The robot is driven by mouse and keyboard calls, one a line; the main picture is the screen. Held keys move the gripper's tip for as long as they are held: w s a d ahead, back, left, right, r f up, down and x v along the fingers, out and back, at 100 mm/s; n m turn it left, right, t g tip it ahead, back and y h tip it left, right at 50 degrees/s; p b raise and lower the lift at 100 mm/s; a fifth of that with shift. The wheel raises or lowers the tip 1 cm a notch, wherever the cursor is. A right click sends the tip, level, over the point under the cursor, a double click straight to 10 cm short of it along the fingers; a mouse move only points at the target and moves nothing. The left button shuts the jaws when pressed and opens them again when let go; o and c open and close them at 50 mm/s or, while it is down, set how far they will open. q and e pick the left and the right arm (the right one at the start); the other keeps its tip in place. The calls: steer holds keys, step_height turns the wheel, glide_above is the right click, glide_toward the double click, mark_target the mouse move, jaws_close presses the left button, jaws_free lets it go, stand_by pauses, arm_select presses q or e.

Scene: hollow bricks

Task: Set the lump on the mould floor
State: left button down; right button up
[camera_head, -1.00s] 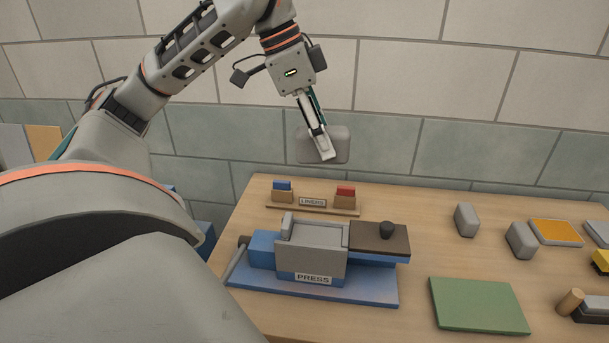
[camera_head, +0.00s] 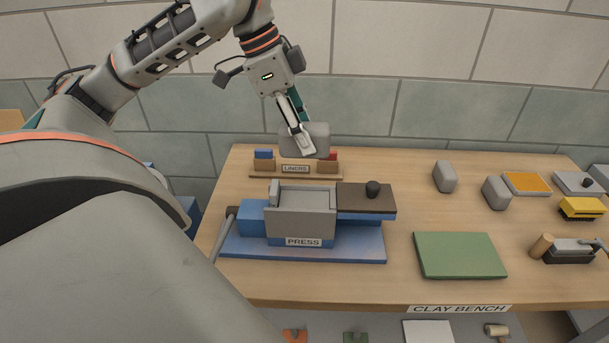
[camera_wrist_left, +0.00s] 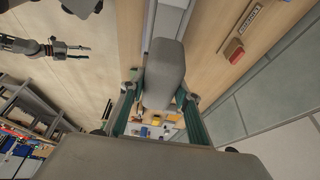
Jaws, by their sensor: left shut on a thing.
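A rounded grey lump (camera_head: 319,134) is held in my left gripper (camera_head: 304,147), above the back of the bench by the liner rack. In the left wrist view the lump (camera_wrist_left: 164,72) sits between the two fingers. The press (camera_head: 303,241) stands below and nearer, apart from the lump. Its grey mould box (camera_head: 300,222) is open at the top, and its floor is hidden by the front wall. The dark press lid (camera_head: 352,203) with a black knob sits to the right of the box. My right gripper (camera_wrist_left: 88,52) shows small in the left wrist view, its fingers apart.
The liner rack (camera_head: 335,176) with blue and red liners stands behind the press. Bare bench lies between.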

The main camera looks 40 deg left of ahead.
arm_select(q)
steer(key=b, duration=0.2)
glide_above(306, 184)
step_height(306, 184, down, 4)
steer(key=shift+s+a+f, duration=0.1)
steer(key=shift+s, duration=0.05)
step_height(306, 184, down, 3)
steer(key=shift+f+b, duration=0.1)
steer(key=shift+b, duration=0.75)
steer(key=shift+f, duration=0.35)
steer(key=shift+f+b, duration=0.4)
steer(key=shift+f, duration=0.05)
step_height(306, 184, down, 2)
steer(key=shift+f+b, duration=0.25)
steer(key=shift+b, duration=0.45)
steer(key=shift+f, duration=0.45)
steer(key=shift+r, duration=0.15)
arm_select(e)
steer(key=shift+y, duration=0.3)
steer(key=f, duration=0.1)
steer(key=a+f, duration=0.2)
steer(key=f, duration=0.1)
steer(key=shift+w+a, duration=0.25)
steer(key=shift+w, duration=0.05)
steer(key=shift+r, duration=0.1)
